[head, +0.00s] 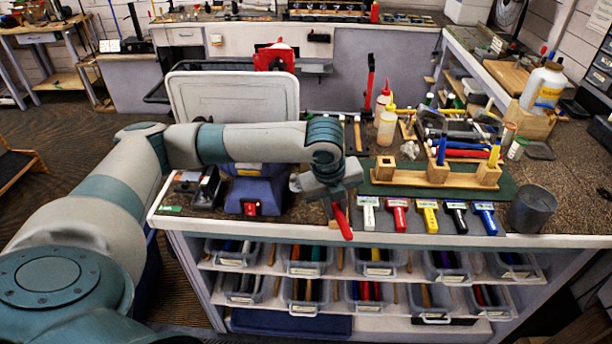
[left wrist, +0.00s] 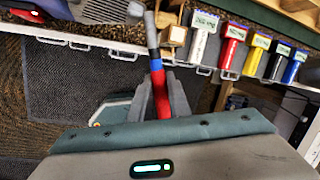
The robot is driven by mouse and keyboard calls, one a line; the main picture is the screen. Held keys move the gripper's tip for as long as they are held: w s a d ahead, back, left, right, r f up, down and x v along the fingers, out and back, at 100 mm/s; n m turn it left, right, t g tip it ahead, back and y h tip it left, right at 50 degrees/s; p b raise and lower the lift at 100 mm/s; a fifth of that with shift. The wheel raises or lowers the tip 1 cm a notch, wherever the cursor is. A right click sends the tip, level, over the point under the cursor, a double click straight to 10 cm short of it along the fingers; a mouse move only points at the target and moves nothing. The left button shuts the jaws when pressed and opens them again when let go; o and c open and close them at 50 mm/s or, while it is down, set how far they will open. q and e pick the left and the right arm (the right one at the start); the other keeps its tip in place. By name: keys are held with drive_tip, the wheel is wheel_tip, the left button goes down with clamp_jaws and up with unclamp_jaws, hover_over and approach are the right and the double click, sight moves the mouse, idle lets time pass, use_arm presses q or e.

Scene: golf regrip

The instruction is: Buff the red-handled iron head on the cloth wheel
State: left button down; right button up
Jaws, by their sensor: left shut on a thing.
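My left gripper (head: 334,205) is shut on the red handle (head: 342,221) at the bench's front edge. The handle tilts down past that edge. In the left wrist view, the red handle (left wrist: 159,92) sits between my left fingers (left wrist: 161,98), with a blue band and a grey shaft (left wrist: 151,30) beyond it. The iron head cannot be made out. A blue machine (head: 252,187) stands on the bench left of my gripper, partly behind my forearm. A pale round part (head: 295,182) at its right side may be the cloth wheel. My right gripper is not in view.
A row of colored handled tools (head: 397,208) lies right of my gripper, before a wooden block rack (head: 436,175) on a green mat. A dark cylinder (head: 531,209) stands at the right. A white-topped bin (head: 232,97) stands behind my forearm. Bottles (head: 387,124) stand farther back.

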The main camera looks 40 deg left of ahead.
sight(337, 220)
use_arm(q)
drive_tip(key=shift+w+d+p, duration=0.25)
drive_tip(key=shift+p, duration=0.55)
idle(1.0)
drive_tip(key=shift+s+a+p, duration=0.1)
drive_tip(key=shift+a+p, duration=0.1)
drive_tip(key=shift+p, duration=0.35)
idle(0.6)
drive_tip(key=shift+s+r, duration=0.1)
idle(0.4)
drive_tip(key=shift+s+d+p, duration=0.45)
drive_tip(key=shift+s+p, duration=0.25)
drive_tip(key=shift+s+d+p, duration=0.45)
drive_tip(key=shift+s+p, duration=0.2)
drive_tip(key=shift+s, duration=0.1)
drive_tip(key=shift+d, duration=0.1)
drive_tip(key=shift+s+d, duration=0.5)
drive_tip(key=shift+s, duration=0.35)
drive_tip(key=shift+s+d, duration=0.55)
drive_tip(key=shift+s, duration=0.3)
drive_tip(key=shift+s+d, duration=0.5)
drive_tip(key=shift+s, duration=0.35)
